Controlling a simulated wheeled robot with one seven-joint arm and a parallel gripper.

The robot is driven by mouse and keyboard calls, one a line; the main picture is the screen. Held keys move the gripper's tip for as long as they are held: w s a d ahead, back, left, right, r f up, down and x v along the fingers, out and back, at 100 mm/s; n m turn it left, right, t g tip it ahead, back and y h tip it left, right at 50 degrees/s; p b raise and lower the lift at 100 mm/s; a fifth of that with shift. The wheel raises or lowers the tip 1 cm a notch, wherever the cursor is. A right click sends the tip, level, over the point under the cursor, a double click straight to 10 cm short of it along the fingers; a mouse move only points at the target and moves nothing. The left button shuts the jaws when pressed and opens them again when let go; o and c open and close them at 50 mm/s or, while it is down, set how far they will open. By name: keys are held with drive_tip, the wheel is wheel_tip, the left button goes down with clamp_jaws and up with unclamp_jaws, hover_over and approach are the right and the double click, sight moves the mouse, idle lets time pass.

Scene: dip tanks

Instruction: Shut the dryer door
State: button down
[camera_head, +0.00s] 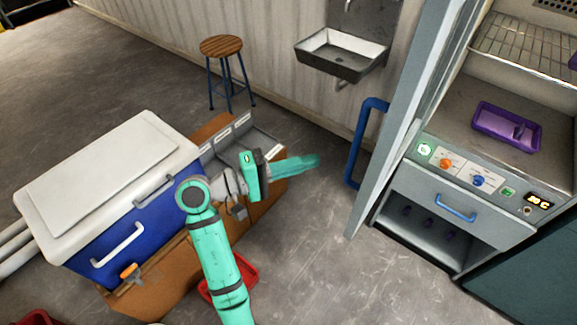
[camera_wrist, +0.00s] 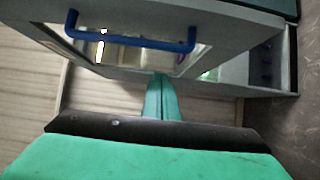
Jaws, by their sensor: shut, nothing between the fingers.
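The dryer (camera_head: 450,190) stands at the right in the head view. Its grey door (camera_head: 404,125) stands open, swung out to the left of the cabinet, with a blue bar handle (camera_head: 362,145) on its outer face. My gripper (camera_head: 316,161) is shut and empty, left of the door, with a gap between its tips and the handle in the head view. In the wrist view the shut fingers (camera_wrist: 161,97) point towards the door, and the blue handle (camera_wrist: 130,36) crosses above them. The wrist view does not show clearly whether the fingers touch the door.
A purple tray (camera_head: 506,128) sits inside the dryer, below a wire rack (camera_head: 528,45). A blue and white cooler (camera_head: 125,205) is at the left. A stool (camera_head: 222,48) and a wall sink (camera_head: 343,52) stand at the back. Floor is clear below the door.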

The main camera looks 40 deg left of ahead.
drive_tip(key=d, duration=0.1)
drive_tip(key=w+d, duration=0.1)
drive_tip(key=d, duration=0.1)
drive_tip(key=w+d, duration=0.1)
drive_tip(key=d, duration=0.1)
drive_tip(key=shift+w, duration=0.1)
drive_tip(key=shift+w+d, duration=0.1)
